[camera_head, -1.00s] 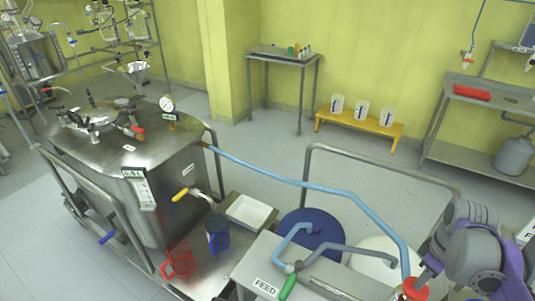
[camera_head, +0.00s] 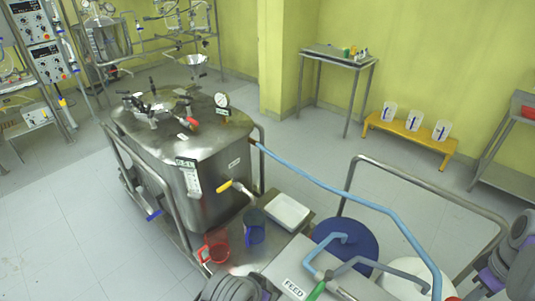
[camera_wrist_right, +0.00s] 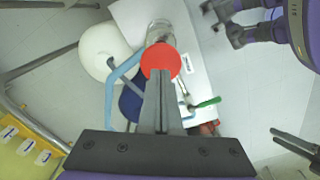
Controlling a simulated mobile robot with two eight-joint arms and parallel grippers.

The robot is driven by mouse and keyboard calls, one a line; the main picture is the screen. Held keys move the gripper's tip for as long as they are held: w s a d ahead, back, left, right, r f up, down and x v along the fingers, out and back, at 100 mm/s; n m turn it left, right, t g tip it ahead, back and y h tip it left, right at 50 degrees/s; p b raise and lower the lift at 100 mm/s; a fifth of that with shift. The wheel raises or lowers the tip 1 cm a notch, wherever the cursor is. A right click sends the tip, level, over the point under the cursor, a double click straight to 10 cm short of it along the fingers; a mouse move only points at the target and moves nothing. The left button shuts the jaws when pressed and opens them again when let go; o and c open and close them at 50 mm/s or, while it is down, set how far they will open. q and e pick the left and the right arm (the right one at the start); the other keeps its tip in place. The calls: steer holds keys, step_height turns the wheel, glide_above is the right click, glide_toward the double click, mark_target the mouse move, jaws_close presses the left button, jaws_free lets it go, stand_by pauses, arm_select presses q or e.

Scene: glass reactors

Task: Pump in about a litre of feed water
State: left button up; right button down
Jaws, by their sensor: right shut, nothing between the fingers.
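The red round knob (camera_wrist_right: 160,60) sits on top of a clear glass cylinder (camera_wrist_right: 159,31) at the feed station. My right gripper (camera_wrist_right: 162,74) is shut and empty over the knob; I cannot tell whether it touches. The FEED sign (camera_head: 293,289) and green valve lever (camera_head: 316,291) are at the bottom of the head view; the lever also shows in the wrist view (camera_wrist_right: 208,102). A blue hose (camera_head: 340,195) runs from the station to the steel reactor (camera_head: 190,160). My left gripper (camera_wrist_right: 222,22) shows at the wrist view's top; its opening is unclear.
A blue drum (camera_head: 360,237) and a white drum (camera_head: 405,287) stand beside the station. A blue jug (camera_head: 254,230), red jug (camera_head: 216,247) and white tray (camera_head: 288,212) are by the reactor. A metal rail (camera_head: 430,188) bounds the drums.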

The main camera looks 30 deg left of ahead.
arm_select(q)
steer(key=shift+s, duration=0.15)
arm_select(e)
steer(key=shift+s, duration=0.15)
arm_select(q)
steer(key=shift+f, duration=0.1)
arm_select(e)
steer(key=shift+f, duration=0.15)
steer(key=shift+f, duration=0.25)
steer(key=shift+f+b, duration=0.95)
steer(key=shift+f, duration=0.45)
arm_select(q)
steer(key=shift+s+f+b, duration=1.05)
steer(key=shift+f+b, duration=0.45)
steer(key=shift+f, duration=1.65)
arm_select(e)
steer(key=shift+f, duration=2.75)
step_height(320, 180, up, 9)
steer(key=p, duration=0.5)
steer(key=shift+r, duration=0.15)
arm_select(q)
step_height(320, 180, up, 7)
steer(key=w, duration=0.2)
steer(key=shift+w, duration=0.3)
steer(key=shift+s, duration=0.15)
